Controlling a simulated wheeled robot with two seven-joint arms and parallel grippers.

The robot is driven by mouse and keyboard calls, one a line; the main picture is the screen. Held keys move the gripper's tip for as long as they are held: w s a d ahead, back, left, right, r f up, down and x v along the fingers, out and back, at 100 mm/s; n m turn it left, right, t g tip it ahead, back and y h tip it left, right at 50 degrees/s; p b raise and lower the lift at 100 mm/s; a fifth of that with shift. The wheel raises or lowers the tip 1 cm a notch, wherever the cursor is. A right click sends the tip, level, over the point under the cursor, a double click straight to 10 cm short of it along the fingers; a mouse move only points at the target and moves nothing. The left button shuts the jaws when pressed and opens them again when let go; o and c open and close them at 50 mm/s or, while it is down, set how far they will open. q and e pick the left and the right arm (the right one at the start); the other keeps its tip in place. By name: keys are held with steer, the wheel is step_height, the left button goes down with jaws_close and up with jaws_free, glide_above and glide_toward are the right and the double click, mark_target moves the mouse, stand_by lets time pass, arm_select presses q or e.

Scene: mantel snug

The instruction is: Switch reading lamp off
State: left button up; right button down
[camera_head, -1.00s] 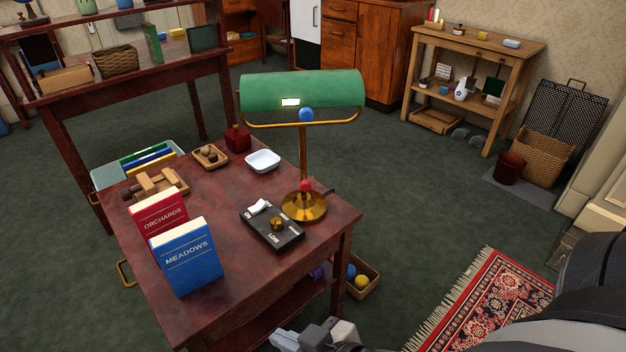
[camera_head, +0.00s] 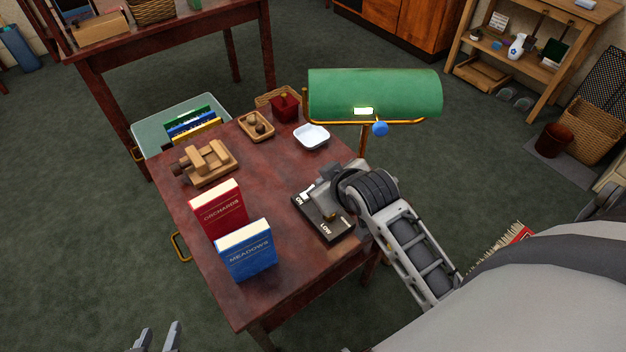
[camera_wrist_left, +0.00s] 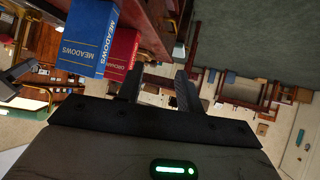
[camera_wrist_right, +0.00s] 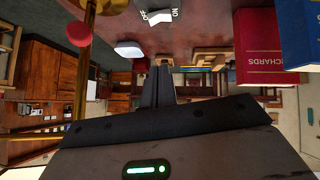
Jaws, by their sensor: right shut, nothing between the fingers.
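The reading lamp (camera_head: 376,95) has a green shade with a bright white patch, and a blue ball (camera_head: 380,128) hangs below it. My right arm hides its base. My right gripper (camera_wrist_right: 157,72) is shut and empty, over the box's far end near the rocker; contact cannot be told. My left gripper (camera_head: 160,336) is open and empty, low beyond the table's front left.
Upright red (camera_head: 218,208) and blue (camera_head: 247,250) books stand left of the box on the dark red table (camera_head: 185,225). A wooden puzzle (camera_head: 206,162), small tray (camera_head: 256,126), white dish (camera_head: 311,136) and red box (camera_head: 285,106) stand farther back.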

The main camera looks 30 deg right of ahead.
steer(key=b+x, duration=0.2)
steer(key=x, duration=0.8)
step_height(320, 180, down, 2)
steer(key=shift+d+f, duration=0.2)
steer(key=shift+f, duration=0.05)
steer(key=shift+d+f+b, duration=0.15)
steer(key=shift+f+b, duration=0.2)
steer(key=shift+f, duration=0.3)
arm_select(q)
steer(key=shift+w+d+f, duration=0.1)
steer(key=shift+d+f, duration=0.15)
steer(key=shift+f, duration=0.25)
